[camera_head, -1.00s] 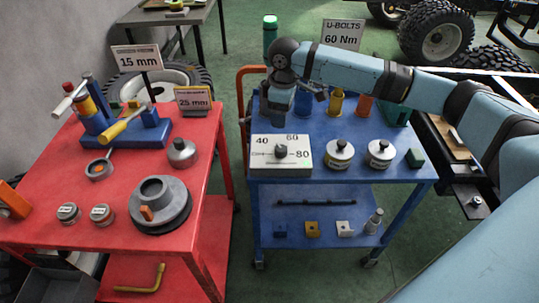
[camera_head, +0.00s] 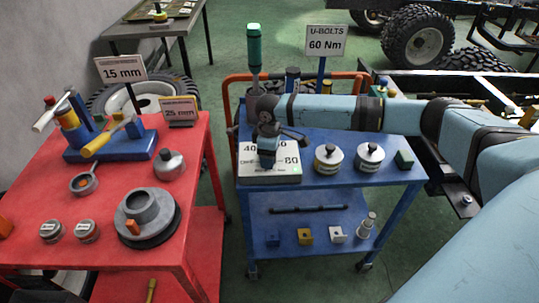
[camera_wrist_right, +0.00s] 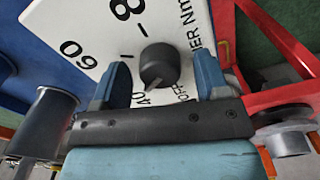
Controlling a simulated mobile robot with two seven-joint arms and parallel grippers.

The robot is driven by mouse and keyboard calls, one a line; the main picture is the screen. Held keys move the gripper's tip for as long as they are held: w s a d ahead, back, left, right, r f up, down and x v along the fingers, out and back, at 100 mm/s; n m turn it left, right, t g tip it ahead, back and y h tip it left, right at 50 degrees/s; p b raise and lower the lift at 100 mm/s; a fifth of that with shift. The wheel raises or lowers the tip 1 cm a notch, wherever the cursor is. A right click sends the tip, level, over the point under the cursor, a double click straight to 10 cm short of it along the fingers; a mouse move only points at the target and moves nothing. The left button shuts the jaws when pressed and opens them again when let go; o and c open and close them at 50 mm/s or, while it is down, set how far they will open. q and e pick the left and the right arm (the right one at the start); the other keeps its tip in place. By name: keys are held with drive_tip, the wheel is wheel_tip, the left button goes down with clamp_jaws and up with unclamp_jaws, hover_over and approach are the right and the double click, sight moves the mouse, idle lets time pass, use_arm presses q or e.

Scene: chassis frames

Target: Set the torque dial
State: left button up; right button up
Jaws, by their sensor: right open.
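The torque dial panel (camera_head: 283,178) is a white plate with 40, 60 and 80 marks on the blue cart. Its dark round knob (camera_wrist_right: 159,65) shows in the right wrist view, with its pointer edge turned toward the lower left, near the 40 mark. My right gripper (camera_head: 267,162) is over the panel and hides the knob in the head view. In the wrist view its two blue fingers are open, one on each side of the knob, with gaps showing. I cannot tell whether the fingertips reach down to the knob's level. My left gripper is not in view.
A sign (camera_head: 325,41) reads U-BOLTS 60 Nm. The red cart (camera_head: 110,185) with tools is at left, across a narrow gap.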

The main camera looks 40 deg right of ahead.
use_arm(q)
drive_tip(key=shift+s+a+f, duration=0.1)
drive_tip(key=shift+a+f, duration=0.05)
use_arm(e)
drive_tip(key=c, duration=0.9)
drive_tip(key=shift+r+n+p, duration=0.15)
drive_tip(key=shift+n+p, duration=0.25)
drive_tip(key=shift+p, duration=0.45)
drive_tip(key=n+p, duration=0.3)
drive_tip(key=p, duration=0.1)
drive_tip(key=shift+r, duration=0.1)
drive_tip(key=shift+n+p, duration=0.9)
drive_tip(key=shift+p, duration=0.15)
drive_tip(key=n+p, duration=0.2)
drive_tip(key=shift+n, duration=0.3)
use_arm(q)
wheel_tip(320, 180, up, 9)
drive_tip(key=p, duration=0.1)
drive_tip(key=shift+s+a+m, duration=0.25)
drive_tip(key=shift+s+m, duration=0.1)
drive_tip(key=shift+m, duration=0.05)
use_arm(e)
drive_tip(key=shift+f+n, duration=0.15)
drive_tip(key=shift+n, duration=0.75)
drive_tip(key=shift+f+n, duration=0.15)
drive_tip(key=shift+n, duration=0.75)
use_arm(q)
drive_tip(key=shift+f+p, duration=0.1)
drive_tip(key=shift+p, duration=0.2)
